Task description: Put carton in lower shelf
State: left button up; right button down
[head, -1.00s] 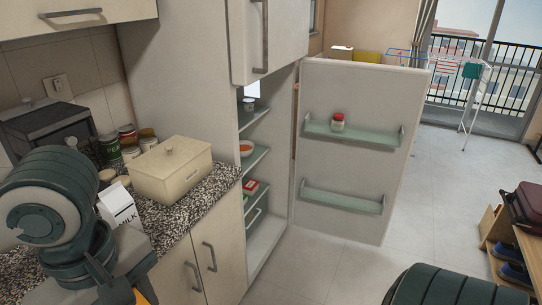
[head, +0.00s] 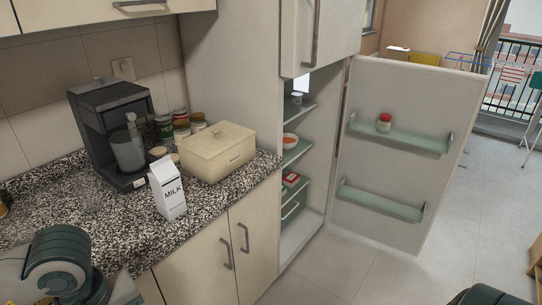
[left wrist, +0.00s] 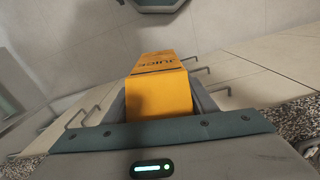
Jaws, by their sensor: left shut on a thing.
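In the left wrist view my left gripper (left wrist: 160,92) is shut on an orange juice carton (left wrist: 160,98), with a finger on either side of it. In the head view my left arm is at the bottom left corner, and its fingers and the juice carton are not clearly seen there. A white milk carton (head: 168,188) stands upright on the counter. The tall fridge cabinet stands open, with inner shelves. Its door (head: 400,150) has an upper shelf (head: 400,138) with a red-lidded jar (head: 384,122) and an empty-looking lower shelf (head: 382,203). My right gripper is not in view.
The speckled counter (head: 90,215) holds a coffee machine (head: 112,130), several cans (head: 181,128) and a cream bread box (head: 216,150). A bowl (head: 290,140) and red packages (head: 291,180) sit on the cabinet's inner shelves. The floor (head: 335,275) before the open door is clear.

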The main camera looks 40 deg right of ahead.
pick_arm(q)
jog(key=s+a+f+m, duration=0.1)
jog(key=s+a+f, duration=0.1)
jog(key=a+f, duration=1.2)
jog(key=shift+s+a+f+m, duration=0.3)
jog(key=shift+a+f+m, duration=0.1)
jog(key=shift+a, duration=0.7)
jog(key=shift+d, duration=0.1)
